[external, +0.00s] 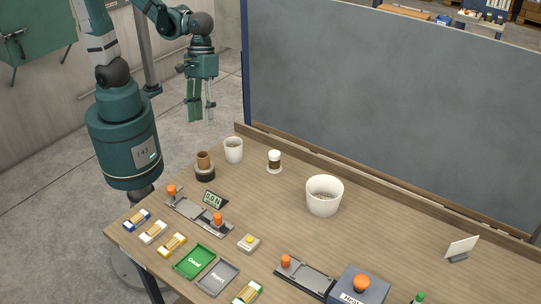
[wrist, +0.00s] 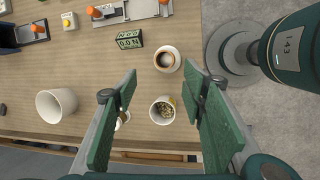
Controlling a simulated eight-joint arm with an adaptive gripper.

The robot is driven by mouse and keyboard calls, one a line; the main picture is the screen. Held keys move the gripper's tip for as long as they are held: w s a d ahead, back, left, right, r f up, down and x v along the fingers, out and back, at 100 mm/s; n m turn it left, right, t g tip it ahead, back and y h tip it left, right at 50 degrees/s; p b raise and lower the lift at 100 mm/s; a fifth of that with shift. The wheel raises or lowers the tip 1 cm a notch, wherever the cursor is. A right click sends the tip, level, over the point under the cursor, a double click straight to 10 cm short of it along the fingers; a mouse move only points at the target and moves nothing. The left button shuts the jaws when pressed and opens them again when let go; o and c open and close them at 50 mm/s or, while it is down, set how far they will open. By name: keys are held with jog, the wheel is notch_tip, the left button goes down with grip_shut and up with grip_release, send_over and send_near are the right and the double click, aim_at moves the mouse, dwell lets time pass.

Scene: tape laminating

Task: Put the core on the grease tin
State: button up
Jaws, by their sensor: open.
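A brown tube (external: 203,158), which looks like the core, stands upright on a low dark round tin (external: 205,173) near the table's back left edge. I take the dark tin for the grease tin, but no label is readable. My gripper (external: 202,114) is open and empty, high above and apart from them. In the wrist view the green fingers (wrist: 160,93) are spread, with the tube and tin beyond them.
A white cup (external: 233,150) with small contents stands beside the tin. A small white-and-brown jar (external: 274,161) and a white bucket (external: 323,196) stand farther right. A clamp fixture (external: 200,215), a display (external: 215,199) and green and grey trays (external: 194,261) lie towards the front.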

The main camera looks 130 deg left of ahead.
jog(key=s+d+r+m+t+y, duration=0.1)
jog(key=s+d+r+m+t, duration=0.1)
jog(key=r+m, duration=0.3)
jog(key=s+d+r+m+t+y, duration=0.1)
jog(key=r+m, duration=0.4)
jog(key=m, duration=0.6)
jog(key=shift+s+d+r+t+y, duration=0.4)
jog(key=shift+s+t+y, duration=0.2)
jog(key=shift+s+t, duration=0.45)
